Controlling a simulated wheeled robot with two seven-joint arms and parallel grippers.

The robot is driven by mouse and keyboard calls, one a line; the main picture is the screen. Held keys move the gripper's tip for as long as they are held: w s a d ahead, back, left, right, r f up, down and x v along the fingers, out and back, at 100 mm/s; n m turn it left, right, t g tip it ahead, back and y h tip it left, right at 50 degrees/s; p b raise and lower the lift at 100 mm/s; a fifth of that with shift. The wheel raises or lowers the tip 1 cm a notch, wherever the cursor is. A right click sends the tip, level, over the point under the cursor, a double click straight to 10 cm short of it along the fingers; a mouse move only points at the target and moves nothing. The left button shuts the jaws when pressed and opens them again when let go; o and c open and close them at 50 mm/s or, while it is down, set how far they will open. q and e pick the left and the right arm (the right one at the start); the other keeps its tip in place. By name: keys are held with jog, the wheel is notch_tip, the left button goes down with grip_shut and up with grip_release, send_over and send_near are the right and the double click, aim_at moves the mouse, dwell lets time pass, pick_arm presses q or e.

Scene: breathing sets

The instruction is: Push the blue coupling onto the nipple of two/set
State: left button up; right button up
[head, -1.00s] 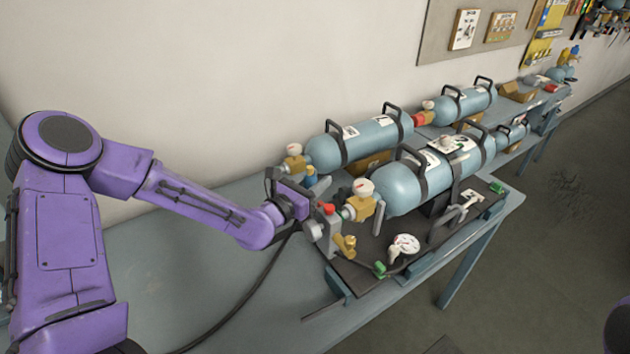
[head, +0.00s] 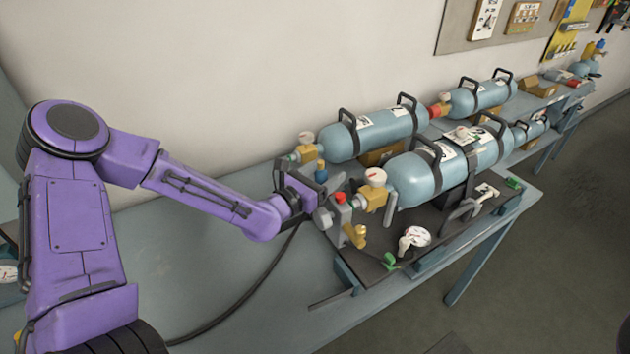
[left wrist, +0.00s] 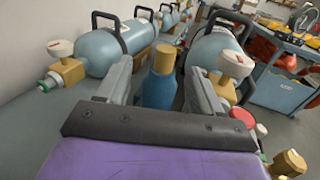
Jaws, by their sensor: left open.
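The blue coupling (head: 321,173) stands upright with a brass top, just behind my left gripper (head: 324,190) in the head view. In the left wrist view the blue coupling (left wrist: 160,88) shows between the two open fingers of my left gripper (left wrist: 160,72), with no clear grip on it. Two large grey-blue cylinders lie near: the rear cylinder (head: 372,135) and the front cylinder (head: 415,180). The rear one's brass valve has a green-ringed nipple (left wrist: 44,86) at its end. I cannot read which set is two. My right gripper is out of view.
A grey block with a red cap (head: 341,197) and brass fitting stands close to the left gripper. A gauge (head: 416,236) lies on the dark board (head: 450,238). A black hose (head: 262,278) crosses the bench. The bench (head: 240,300) at front left is mostly clear.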

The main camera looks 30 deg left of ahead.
pick_arm(q)
jog(key=v, duration=0.9)
jog(key=shift+s, duration=0.35)
jog(key=shift+a, duration=0.1)
jog(key=shift+f, duration=0.1)
